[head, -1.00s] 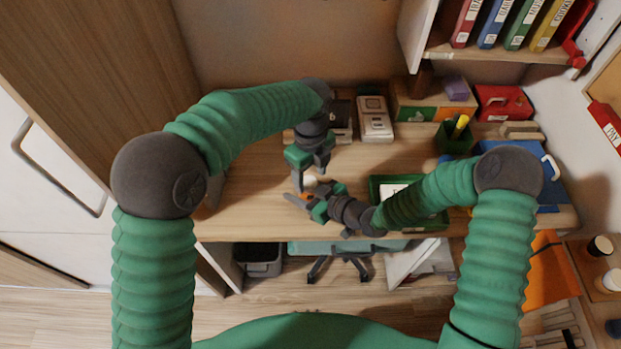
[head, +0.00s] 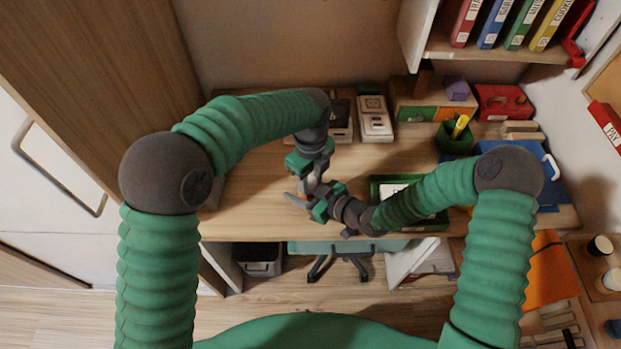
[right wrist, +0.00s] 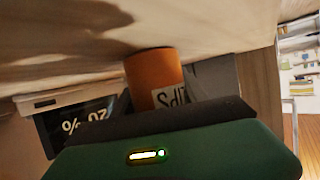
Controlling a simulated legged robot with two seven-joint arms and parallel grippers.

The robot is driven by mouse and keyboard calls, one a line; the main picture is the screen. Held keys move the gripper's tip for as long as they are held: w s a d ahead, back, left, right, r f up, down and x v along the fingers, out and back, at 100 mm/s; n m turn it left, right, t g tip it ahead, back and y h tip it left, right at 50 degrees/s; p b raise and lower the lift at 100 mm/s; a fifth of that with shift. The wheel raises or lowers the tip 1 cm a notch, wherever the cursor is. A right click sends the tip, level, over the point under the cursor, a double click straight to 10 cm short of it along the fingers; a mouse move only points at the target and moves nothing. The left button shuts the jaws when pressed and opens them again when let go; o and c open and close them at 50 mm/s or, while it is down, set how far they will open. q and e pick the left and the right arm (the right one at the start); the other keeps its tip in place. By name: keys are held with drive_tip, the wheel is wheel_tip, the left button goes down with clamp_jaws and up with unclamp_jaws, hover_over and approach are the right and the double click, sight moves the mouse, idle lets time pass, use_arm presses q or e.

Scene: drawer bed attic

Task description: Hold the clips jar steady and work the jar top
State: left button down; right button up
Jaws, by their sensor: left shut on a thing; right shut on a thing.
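The clips jar (right wrist: 154,75) is an orange cylinder with a pale label, upside down in the right wrist view. In the head view only a sliver of it shows between my grippers. My right gripper (head: 300,198) is shut on the jar's body from the side, low over the desk. My left gripper (head: 310,181) points down from above and is shut at the jar's upper end, on the jar top. The jar top itself is hidden by the left fingers in the head view.
The wooden desk (head: 255,190) is clear to the left of the jar. A green tray (head: 437,222) lies right of my right gripper. A green pen cup (head: 453,140), a red box (head: 503,102) and a white device (head: 375,120) stand further back.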

sight(311, 182)
use_arm(q)
drive_tip(key=n, duration=0.4)
drive_tip(key=shift+w+d, duration=0.1)
drive_tip(key=c, duration=0.9)
unclamp_jaws()
wheel_tip(311, 182, up, 12)
drive_tip(key=shift+f, duration=0.1)
